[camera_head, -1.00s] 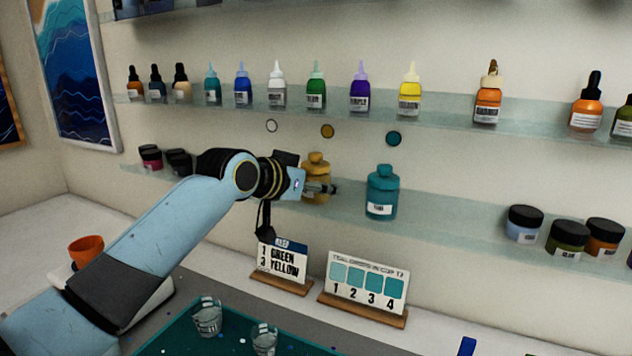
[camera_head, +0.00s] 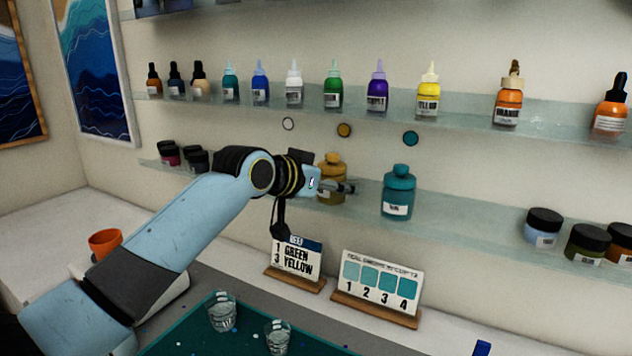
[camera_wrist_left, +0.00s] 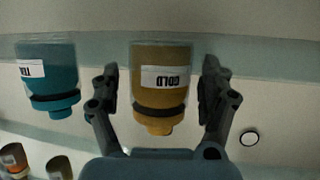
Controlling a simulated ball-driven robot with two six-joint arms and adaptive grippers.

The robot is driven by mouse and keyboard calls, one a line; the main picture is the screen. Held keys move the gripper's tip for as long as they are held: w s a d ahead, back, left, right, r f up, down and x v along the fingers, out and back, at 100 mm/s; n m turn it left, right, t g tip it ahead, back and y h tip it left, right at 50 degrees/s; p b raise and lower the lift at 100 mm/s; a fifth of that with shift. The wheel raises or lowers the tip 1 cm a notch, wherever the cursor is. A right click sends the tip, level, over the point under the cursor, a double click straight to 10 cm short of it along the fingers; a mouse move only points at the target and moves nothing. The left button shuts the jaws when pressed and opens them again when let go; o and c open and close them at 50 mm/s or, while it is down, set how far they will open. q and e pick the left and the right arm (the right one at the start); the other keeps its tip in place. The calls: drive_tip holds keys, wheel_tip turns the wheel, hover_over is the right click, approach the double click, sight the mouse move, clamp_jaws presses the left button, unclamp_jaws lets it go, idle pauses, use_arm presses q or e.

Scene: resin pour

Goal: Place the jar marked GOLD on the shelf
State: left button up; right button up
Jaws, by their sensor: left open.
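The gold jar (camera_head: 331,168) stands upright on the lower glass shelf (camera_head: 450,221), below a gold disc (camera_head: 344,130) on the wall. My left gripper (camera_head: 347,187) is in front of it and hides part of its body. In the left wrist view, which is upside down, the jar (camera_wrist_left: 162,98) with its GOLD label sits between the two spread fingers of my left gripper (camera_wrist_left: 160,78). Gaps show on both sides of it. My right gripper is out of view.
A teal jar (camera_head: 398,192) stands close on the right on the same shelf. Dark-lidded pots stand farther along at both ends. Dropper bottles line the shelf above. Two cards (camera_head: 295,259) (camera_head: 378,284) and clear cups (camera_head: 222,312) are below.

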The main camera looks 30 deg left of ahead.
use_arm(q)
drive_tip(key=v, duration=1.1)
drive_tip(key=shift+s+b, duration=0.25)
drive_tip(key=shift+b, duration=0.15)
